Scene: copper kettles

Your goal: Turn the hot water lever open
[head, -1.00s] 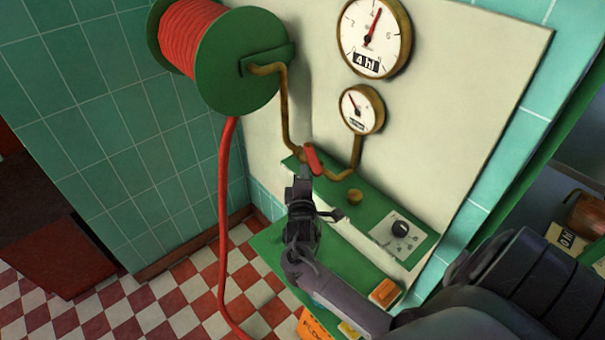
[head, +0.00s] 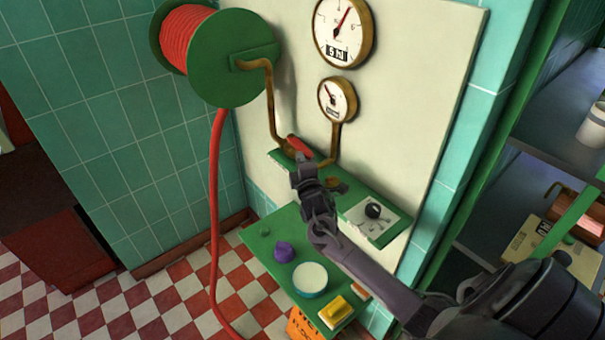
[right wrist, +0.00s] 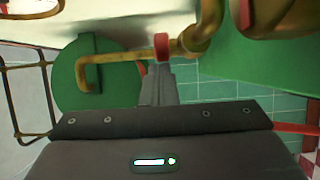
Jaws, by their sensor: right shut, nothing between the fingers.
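The red lever (head: 300,146) sits on the brass pipe at the wall, below the small gauge. It slants down to the right in the head view. In the right wrist view the red lever (right wrist: 162,46) shows end-on beside a brass fitting. My right gripper (head: 302,168) is shut and empty, its fingertips just below the lever. In the right wrist view the shut fingers (right wrist: 160,84) reach up to the lever's end; I cannot tell whether they touch it. My left gripper is not in view.
A green hose reel (head: 220,60) hangs left, its red hose (head: 215,200) running down to the floor. A large gauge (head: 343,30) and small gauge (head: 337,99) are above. A green table (head: 262,238) below holds a purple item (head: 284,252), a round tub (head: 310,280) and a yellow item (head: 336,309).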

